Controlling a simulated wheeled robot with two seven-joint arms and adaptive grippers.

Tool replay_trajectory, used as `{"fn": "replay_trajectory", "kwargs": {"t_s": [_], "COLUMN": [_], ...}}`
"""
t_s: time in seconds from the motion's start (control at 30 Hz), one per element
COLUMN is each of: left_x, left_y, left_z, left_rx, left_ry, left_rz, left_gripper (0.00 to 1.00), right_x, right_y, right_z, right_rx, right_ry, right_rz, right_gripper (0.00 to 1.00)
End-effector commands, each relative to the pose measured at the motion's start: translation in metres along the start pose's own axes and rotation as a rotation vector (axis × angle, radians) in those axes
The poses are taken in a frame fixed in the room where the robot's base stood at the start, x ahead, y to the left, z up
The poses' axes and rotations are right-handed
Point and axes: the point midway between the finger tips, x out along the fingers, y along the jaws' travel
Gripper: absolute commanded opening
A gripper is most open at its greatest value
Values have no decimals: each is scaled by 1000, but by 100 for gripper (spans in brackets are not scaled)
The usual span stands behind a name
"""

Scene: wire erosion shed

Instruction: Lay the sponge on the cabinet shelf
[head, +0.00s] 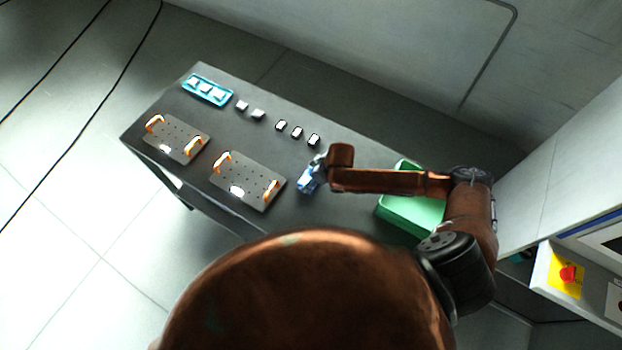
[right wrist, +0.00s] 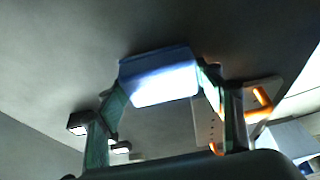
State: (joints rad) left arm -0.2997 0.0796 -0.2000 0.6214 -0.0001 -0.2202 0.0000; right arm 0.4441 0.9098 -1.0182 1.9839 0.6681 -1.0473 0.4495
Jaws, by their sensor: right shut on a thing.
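The sponge, a blue block with a bright glare on its face, shows in the right wrist view (right wrist: 158,76). My right gripper (head: 313,172) is shut on it, with one finger at each side. In the head view only a small blue patch shows at the gripper, over the dark table (head: 340,210). I cannot tell the exact gap between the sponge and the tabletop. No cabinet shelf can be made out for certain. My left gripper is not in view.
Two grey plates with orange handles (head: 176,137) (head: 247,181) lie on the table. A blue tray of pale blocks (head: 208,90) and several small blocks (head: 282,125) lie behind. A green bin (head: 408,213) stands right. A white machine with a red button (head: 568,273) is far right.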

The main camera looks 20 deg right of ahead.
Motion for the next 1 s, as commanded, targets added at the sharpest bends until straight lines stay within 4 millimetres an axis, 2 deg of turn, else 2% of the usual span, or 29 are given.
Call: {"fn": "replay_trajectory", "kwargs": {"t_s": [0.1,0.43,0.47,0.7,1.0], "left_x": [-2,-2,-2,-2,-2], "left_y": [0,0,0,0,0], "left_z": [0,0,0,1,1], "left_rx": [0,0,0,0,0], "left_ry": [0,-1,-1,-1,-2], "left_rz": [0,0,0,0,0], "left_gripper": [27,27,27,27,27], "right_x": [6,9,9,9,7], "right_y": [0,0,0,0,0], "right_z": [2,4,4,4,3], "right_rx": [-1,0,0,-1,-1], "right_ry": [2,1,1,1,2], "right_rz": [1,1,1,1,2], "right_gripper": [43,43,62,78,78]}}
